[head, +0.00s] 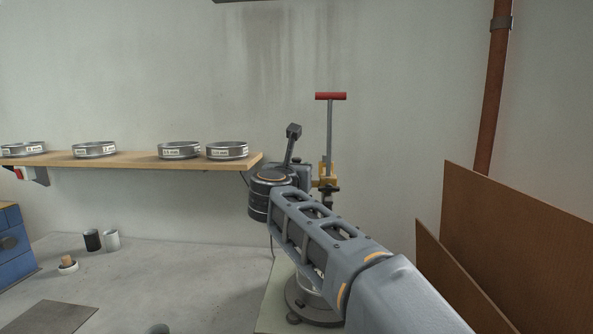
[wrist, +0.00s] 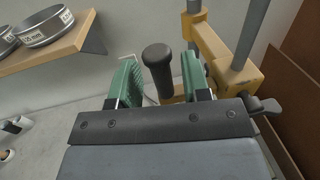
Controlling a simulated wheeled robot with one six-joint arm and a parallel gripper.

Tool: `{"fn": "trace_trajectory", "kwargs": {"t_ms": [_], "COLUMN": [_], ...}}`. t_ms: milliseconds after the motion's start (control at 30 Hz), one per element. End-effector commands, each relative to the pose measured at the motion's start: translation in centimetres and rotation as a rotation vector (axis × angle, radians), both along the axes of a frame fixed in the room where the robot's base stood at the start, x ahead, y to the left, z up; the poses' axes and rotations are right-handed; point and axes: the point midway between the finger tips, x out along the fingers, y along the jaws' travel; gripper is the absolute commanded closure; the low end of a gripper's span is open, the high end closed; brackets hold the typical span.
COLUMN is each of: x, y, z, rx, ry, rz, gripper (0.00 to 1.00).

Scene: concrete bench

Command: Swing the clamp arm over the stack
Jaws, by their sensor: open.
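The clamp has a yellow bracket (head: 325,170) on an upright rod with a red T-handle (head: 330,96) on top. In the wrist view its yellow frame (wrist: 222,50) fills the upper right. A black rounded knob (wrist: 157,55) stands between the green fingers of my gripper (wrist: 162,78). The fingers are apart, with a gap on each side of the knob. In the head view my arm hides the fingers and the knob. A grey round base (head: 318,313) with a silver part above it shows partly behind my arm; I cannot make out the stack.
A wooden shelf (head: 130,161) on the left wall holds several labelled sieves (head: 227,150). Small cups (head: 92,240) and a blue box (head: 12,245) are on the bench at left. Brown boards (head: 520,235) lean at right.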

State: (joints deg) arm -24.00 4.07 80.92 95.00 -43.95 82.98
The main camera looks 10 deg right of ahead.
Motion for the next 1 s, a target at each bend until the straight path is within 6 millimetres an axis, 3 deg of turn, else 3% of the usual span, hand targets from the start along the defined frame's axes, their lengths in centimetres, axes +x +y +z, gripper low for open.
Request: {"fn": "trace_trajectory", "kwargs": {"t_ms": [400, 600, 1000], "x": [-7.7, -10.5, -12.4], "y": [2.7, 3.7, 4.3], "z": [-0.1, 0.0, 0.1], "rx": [0.001, 0.001, 0.000], "ry": [-0.003, -0.003, -0.004], "rz": [0.005, 0.003, -0.001], "gripper": [0.57, 0.57, 0.57]}}
